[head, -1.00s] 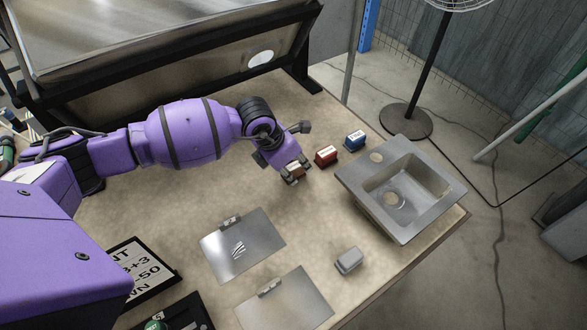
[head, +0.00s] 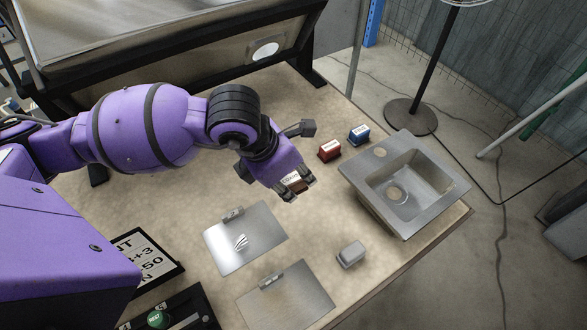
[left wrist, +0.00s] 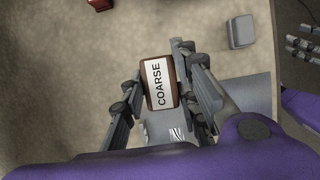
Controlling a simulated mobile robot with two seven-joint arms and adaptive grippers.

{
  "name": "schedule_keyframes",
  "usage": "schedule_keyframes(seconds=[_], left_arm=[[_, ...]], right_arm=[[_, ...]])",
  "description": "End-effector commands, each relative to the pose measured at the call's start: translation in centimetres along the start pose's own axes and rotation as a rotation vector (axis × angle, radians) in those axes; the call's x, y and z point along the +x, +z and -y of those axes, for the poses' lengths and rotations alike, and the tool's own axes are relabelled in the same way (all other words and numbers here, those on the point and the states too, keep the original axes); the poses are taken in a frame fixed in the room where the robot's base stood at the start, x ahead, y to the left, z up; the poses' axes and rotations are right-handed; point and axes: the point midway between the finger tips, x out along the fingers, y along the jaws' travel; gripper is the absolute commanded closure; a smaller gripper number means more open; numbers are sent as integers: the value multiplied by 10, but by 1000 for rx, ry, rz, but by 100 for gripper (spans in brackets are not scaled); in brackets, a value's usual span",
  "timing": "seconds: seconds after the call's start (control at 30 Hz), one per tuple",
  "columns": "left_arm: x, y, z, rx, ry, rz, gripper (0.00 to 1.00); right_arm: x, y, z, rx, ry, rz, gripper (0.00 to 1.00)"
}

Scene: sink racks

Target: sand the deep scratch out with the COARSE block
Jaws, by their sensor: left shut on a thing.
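My left gripper (head: 296,190) is shut on a brown block (head: 294,182) with a white label; in the left wrist view the block (left wrist: 159,84) reads COARSE and sits between the fingers. It is held above the bench, up and right of a metal plate (head: 262,232). White scratch marks (head: 241,241) show near the middle of that plate, and the marks (left wrist: 176,134) also show in the left wrist view. What seems to be my right gripper (left wrist: 304,45) is at the right edge of the left wrist view; its opening is unclear.
A red block (head: 329,150) and a blue block (head: 358,134) stand near the metal sink (head: 424,212). A grey block (head: 351,254) lies right of a second plate (head: 305,295). A sign (head: 145,262) and a box with a green button (head: 157,319) are at lower left.

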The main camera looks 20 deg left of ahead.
Motion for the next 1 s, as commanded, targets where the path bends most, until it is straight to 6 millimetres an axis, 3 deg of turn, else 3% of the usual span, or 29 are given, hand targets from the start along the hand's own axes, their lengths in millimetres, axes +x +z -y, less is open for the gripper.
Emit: schedule_keyframes(seconds=[0.27,0.3,0.43,0.67,1.0], left_arm=[[-1,0,1,0,0,1,99],[-1,0,1,0,0,1,76],[-1,0,1,0,0,1,92],[0,-3,-2,78,-31,0,92],[-5,-12,-8,610,-255,1,92]], right_arm=[[0,-2,0,0,0,-3,60],[0,-2,0,0,0,-3,60],[0,-2,0,0,0,-2,60],[0,1,0,0,1,2,60],[-2,7,-1,2,2,13,60]])
